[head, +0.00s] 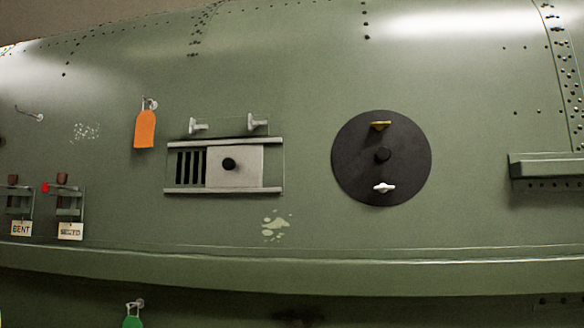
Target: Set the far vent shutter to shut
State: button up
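One vent shutter (240,177) shows in the head view, left of the middle, on the green fuselage wall. It is a pale plate with a black round knob (229,164), set between an upper and a lower rail. The plate sits at the right of its track. Dark vertical vent slots (190,168) are uncovered to its left, so the vent is at least partly open. I cannot tell from this view whether it is the far one. My gripper is not in view.
A black disc (349,160) with a brass and a white handle is to the right. An orange tag (145,130) hangs upper left of the vent. Two pegs (198,126) project above it. Brackets labelled BENT (21,229) and another label are far left. A ledge (545,168) juts out at right.

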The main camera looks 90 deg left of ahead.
aim_at(237, 166)
jog(key=u, duration=3.4)
jog(key=k, duration=0.3)
jog(key=z, duration=0.45)
jog(key=i, duration=1.15)
jog(key=u, duration=0.4)
